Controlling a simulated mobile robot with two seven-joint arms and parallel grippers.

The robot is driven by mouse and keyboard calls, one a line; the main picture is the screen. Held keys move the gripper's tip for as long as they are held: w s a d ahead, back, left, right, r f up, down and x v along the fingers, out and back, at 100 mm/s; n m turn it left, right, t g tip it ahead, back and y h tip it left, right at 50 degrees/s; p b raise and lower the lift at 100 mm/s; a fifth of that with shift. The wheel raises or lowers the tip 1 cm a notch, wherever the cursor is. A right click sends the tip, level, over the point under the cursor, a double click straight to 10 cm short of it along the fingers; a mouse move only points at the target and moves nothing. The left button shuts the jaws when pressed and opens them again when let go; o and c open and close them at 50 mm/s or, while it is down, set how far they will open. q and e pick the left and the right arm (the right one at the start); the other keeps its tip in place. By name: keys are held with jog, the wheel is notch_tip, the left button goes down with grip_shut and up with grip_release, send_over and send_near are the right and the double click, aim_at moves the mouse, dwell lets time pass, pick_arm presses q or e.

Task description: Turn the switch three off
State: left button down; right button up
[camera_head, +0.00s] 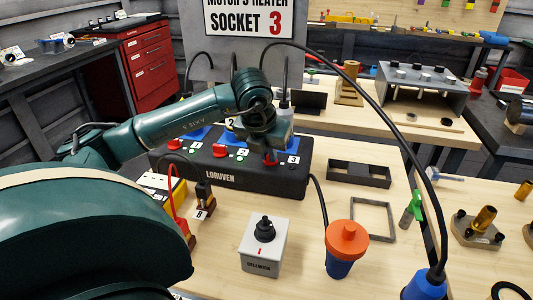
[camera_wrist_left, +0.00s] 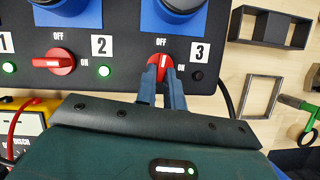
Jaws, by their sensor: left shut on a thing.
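The black LORUVEN socket box (camera_head: 235,178) carries red rotary switches, numbered 1 to 3. The red knob of switch three (camera_wrist_left: 160,64) is between the two fingers of my left gripper (camera_wrist_left: 162,80), which is shut on it. Its white mark runs upright, toward the OFF label (camera_wrist_left: 160,42). The small lamp (camera_wrist_left: 197,75) right of switch three is dark. The red knob of switch two (camera_wrist_left: 60,62) lies sideways, and its lamp (camera_wrist_left: 103,70) is lit green. In the head view my left gripper (camera_head: 271,150) reaches down over the box's right end. My right gripper is not in view.
A grey box with a black knob (camera_head: 264,250) and an orange-and-blue plug (camera_head: 345,250) stand in front. A black cable (camera_head: 385,95) arches over the right side. A sign reading SOCKET 3 (camera_head: 245,20) stands behind. Dark frames (camera_head: 373,218) lie to the right.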

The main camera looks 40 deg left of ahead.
pick_arm(q)
jog(key=shift+w+d+n+y, duration=0.1)
jog(key=shift+n+y, duration=0.2)
jog(key=shift+n, duration=0.5)
jog(key=c, duration=1.5)
grip_release()
jog(key=p+v, duration=0.1)
jog(key=v, duration=1.2)
jog(key=shift+p, duration=0.3)
jog(key=shift+r, duration=0.1)
